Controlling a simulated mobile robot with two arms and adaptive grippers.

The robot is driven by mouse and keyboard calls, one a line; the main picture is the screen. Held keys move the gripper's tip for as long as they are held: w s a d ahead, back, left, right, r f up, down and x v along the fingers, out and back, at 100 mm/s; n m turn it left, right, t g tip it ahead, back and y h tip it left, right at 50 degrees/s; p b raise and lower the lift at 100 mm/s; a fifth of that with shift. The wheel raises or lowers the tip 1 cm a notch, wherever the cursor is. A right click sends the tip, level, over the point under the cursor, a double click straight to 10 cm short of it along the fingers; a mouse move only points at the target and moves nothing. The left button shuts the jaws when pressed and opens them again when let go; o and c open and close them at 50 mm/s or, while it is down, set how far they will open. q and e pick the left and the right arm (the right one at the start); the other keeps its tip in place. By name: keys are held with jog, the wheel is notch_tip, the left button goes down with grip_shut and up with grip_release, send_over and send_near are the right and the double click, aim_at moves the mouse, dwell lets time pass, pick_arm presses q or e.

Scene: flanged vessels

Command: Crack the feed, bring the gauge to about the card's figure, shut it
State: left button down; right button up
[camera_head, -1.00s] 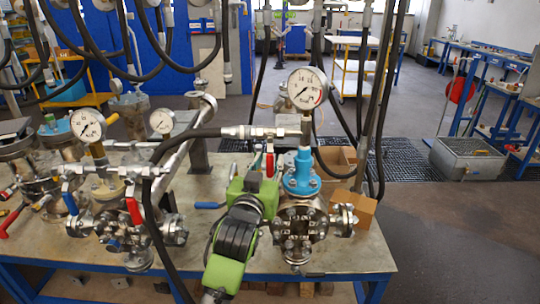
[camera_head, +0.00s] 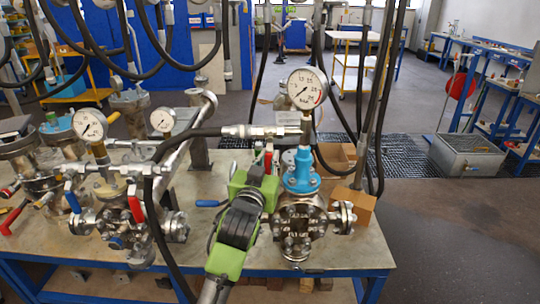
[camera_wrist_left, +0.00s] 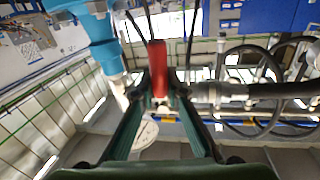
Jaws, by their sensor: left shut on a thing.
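The feed valve's red lever (camera_head: 268,160) stands by the pipe fitting left of the blue-necked flanged vessel (camera_head: 300,218). My left gripper (camera_head: 262,178) is at this lever. In the left wrist view the red lever (camera_wrist_left: 155,68) stands between the two dark fingers (camera_wrist_left: 158,95), which are shut on it. The round white gauge (camera_head: 307,88) stands above the vessel, its dial facing the head camera. Its needle is too small to read exactly. I cannot make out the card. My right gripper is not in view.
A black hose (camera_head: 190,133) runs from the fitting down in front of the bench (camera_head: 350,255). Other vessels with gauges (camera_head: 89,124) and red and blue levers crowd the left. Cardboard boxes (camera_head: 355,205) sit right of the vessel. Hoses hang from above.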

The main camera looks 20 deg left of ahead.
pick_arm(q)
jog(key=shift+s+a+r+m+p, duration=0.1)
jog(key=shift+a+r+m+p, duration=0.25)
jog(key=shift+m+p, duration=0.45)
jog(key=shift+a+f+m+p, duration=0.1)
jog(key=shift+f+m+p, duration=0.1)
jog(key=shift+m+p, duration=0.15)
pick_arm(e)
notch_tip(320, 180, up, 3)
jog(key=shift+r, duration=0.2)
pick_arm(q)
jog(key=c, duration=2)
grip_release()
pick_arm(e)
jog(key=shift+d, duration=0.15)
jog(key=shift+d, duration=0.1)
pick_arm(q)
jog(key=shift+s, duration=0.15)
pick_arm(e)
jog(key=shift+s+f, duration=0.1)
pick_arm(q)
jog(key=s, duration=0.7)
jog(key=s+d, duration=0.1)
jog(key=s, duration=0.3)
jog(key=shift+s+r, duration=0.25)
jog(key=shift+s, duration=0.1)
